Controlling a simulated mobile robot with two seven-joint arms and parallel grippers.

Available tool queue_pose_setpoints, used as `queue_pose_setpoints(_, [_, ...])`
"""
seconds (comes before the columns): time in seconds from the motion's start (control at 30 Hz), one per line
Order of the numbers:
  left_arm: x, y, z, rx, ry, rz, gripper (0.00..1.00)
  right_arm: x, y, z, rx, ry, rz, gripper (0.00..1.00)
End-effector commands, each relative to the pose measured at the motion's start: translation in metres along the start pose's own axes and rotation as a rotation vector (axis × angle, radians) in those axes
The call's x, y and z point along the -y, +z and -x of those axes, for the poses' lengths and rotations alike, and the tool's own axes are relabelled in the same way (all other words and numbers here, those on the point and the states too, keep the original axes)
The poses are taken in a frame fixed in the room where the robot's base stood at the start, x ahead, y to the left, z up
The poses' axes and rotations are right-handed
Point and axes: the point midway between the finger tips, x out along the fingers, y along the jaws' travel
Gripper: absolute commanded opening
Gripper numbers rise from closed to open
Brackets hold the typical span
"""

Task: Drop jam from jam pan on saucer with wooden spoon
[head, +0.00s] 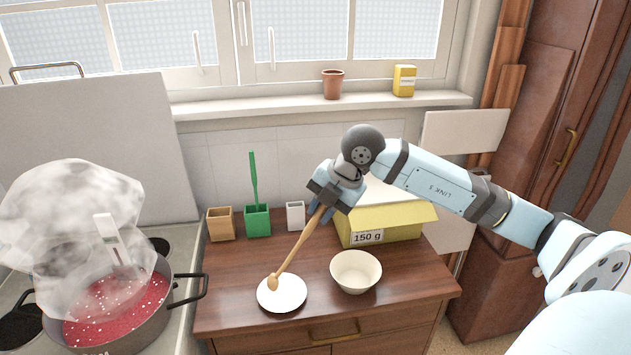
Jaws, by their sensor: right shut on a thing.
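My right gripper (327,200) is shut on the upper end of the wooden spoon (297,246) above the dresser. The spoon slants down to the left, and its bowl end is over the white saucer (283,298). I cannot tell whether the spoon touches the saucer or whether jam is on it. The saucer lies near the dresser's front edge, and no clear red patch shows on it. The jam pan (150,329) stands on the stove at the lower left, holding red jam (112,312) with pale specks. Steam hides part of the pan. My left gripper is not in view.
A cream bowl (356,272) stands right of the saucer. A yellow box (385,229) marked 150 g is behind it. An orange-brown holder (221,224), a green holder (257,220) and a white holder (295,216) line the back. A thermometer-like device (107,228) rises from the pan.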

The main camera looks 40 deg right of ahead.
Motion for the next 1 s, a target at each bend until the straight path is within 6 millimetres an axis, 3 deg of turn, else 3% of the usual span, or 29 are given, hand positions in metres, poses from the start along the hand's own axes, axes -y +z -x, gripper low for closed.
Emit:
queue_pose_setpoints(0.2, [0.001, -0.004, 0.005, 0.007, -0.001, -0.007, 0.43, 0.004, 0.011, 0.024, 0.131, 0.037, -0.283, 0.0])
queue_pose_setpoints(0.37, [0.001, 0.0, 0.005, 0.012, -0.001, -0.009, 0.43, 0.006, 0.014, 0.027, 0.16, 0.046, -0.35, 0.0])
queue_pose_setpoints(0.67, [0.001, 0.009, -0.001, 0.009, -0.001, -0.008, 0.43, 0.016, 0.016, 0.006, 0.159, 0.042, -0.354, 0.0])
queue_pose_setpoints(1.0, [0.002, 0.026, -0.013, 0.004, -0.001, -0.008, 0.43, 0.035, 0.02, -0.036, 0.159, 0.043, -0.353, 0.0])
